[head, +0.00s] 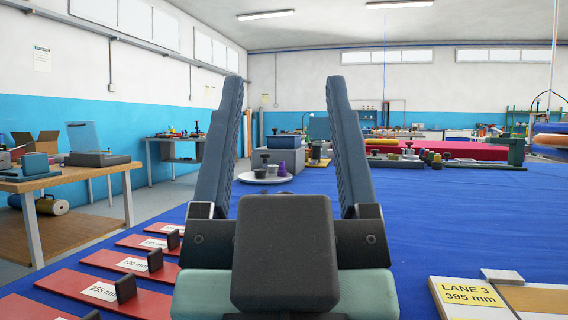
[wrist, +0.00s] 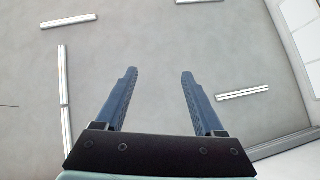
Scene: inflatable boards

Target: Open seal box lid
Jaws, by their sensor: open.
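My gripper (head: 284,82) stands upright in the middle of the head view, its two blue-grey fingers wide apart with nothing between them. In the wrist view my gripper (wrist: 157,72) is also open and empty, against the ceiling. A grey box (head: 310,155) with a darker top sits on the blue table, seen between my fingers and well beyond them. It may be the seal box, but I cannot tell for sure. Its lid cannot be made out clearly, and my right finger hides part of that area. My gripper touches no box.
A white round tray (head: 246,177) with black, grey and purple small parts stands before the grey box. Red strips (head: 75,285) with black blocks lie left on the blue table (head: 455,215). A Lane 3 board (head: 450,312) lies front right. The table's middle right is clear.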

